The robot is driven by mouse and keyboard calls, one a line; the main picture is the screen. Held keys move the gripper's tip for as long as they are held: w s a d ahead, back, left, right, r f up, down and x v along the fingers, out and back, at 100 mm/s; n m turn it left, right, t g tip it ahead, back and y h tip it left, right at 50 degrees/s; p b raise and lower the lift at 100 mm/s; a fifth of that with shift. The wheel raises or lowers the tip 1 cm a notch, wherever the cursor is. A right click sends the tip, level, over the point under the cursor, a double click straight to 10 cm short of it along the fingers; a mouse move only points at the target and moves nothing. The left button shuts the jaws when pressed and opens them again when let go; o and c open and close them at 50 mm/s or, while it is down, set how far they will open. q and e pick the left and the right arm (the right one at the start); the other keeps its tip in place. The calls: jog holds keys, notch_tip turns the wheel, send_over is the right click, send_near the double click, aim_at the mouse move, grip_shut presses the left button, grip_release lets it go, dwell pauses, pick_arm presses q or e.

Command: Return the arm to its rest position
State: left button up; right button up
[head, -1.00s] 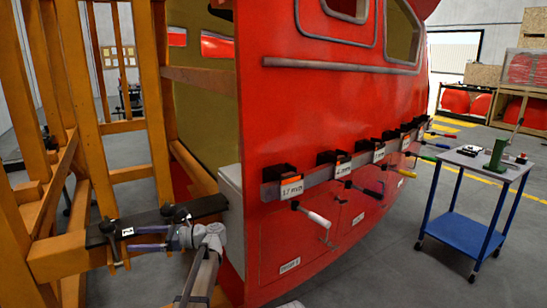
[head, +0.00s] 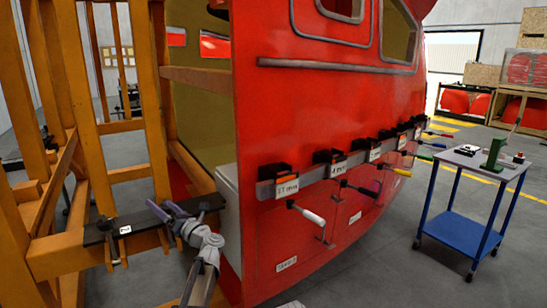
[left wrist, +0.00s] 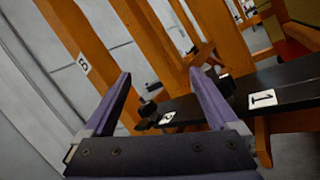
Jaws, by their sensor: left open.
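My left gripper (head: 161,207) is open, with its purple fingers raised and pointing left in the head view. It is close to the black bar (head: 100,238) on the orange frame. In the left wrist view the two purple fingers of my left gripper (left wrist: 160,75) are spread wide with nothing held between them. The black bar also shows there beyond the fingers (left wrist: 290,78), with white number labels and dark clamp parts (left wrist: 226,86). My right gripper is not in view.
The orange frame (head: 158,110) stands at the left, close to my left arm. The red nosecone (head: 310,110) fills the middle, with a row of clamps (head: 276,172) along its side. A blue trolley (head: 455,233) stands at the right. Grey floor is clear between nosecone and trolley.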

pick_arm(q)
jog(key=w+d+f+m+t+h, duration=0.25)
jog(key=d+m+t+h, duration=0.55)
jog(key=d+m+h, duration=0.85)
jog(key=s+d+f+m+g+h, duration=0.45)
jog(key=f+m, duration=0.45)
jog(key=m, duration=0.4)
jog(key=s+d+f+m+g, duration=0.2)
jog(key=s+f+m+g, duration=0.5)
jog(key=s+f, duration=0.3)
jog(key=s+a+f+m+g+y, duration=0.2)
jog(key=s+f+g, duration=0.1)
jog(key=s, duration=0.5)
jog(key=s+a+f+m+g+y, duration=0.1)
jog(key=s+a+f+m+g, duration=0.25)
jog(key=s, duration=0.55)
jog(key=s+d+r+m+g+p, duration=0.1)
jog(key=s+d+r+p, duration=0.2)
jog(key=d, duration=0.2)
jog(key=s+d+r+m+g+y+p, duration=0.1)
jog(key=s+d+r+m+p, duration=0.1)
jog(key=d, duration=0.4)
notch_tip(320, 180, up, 2)
jog(key=shift+s+d+r+y+p, duration=0.25)
jog(key=shift+s+p, duration=0.35)
jog(key=shift+p, duration=0.55)
jog(key=shift+c, duration=0.3)
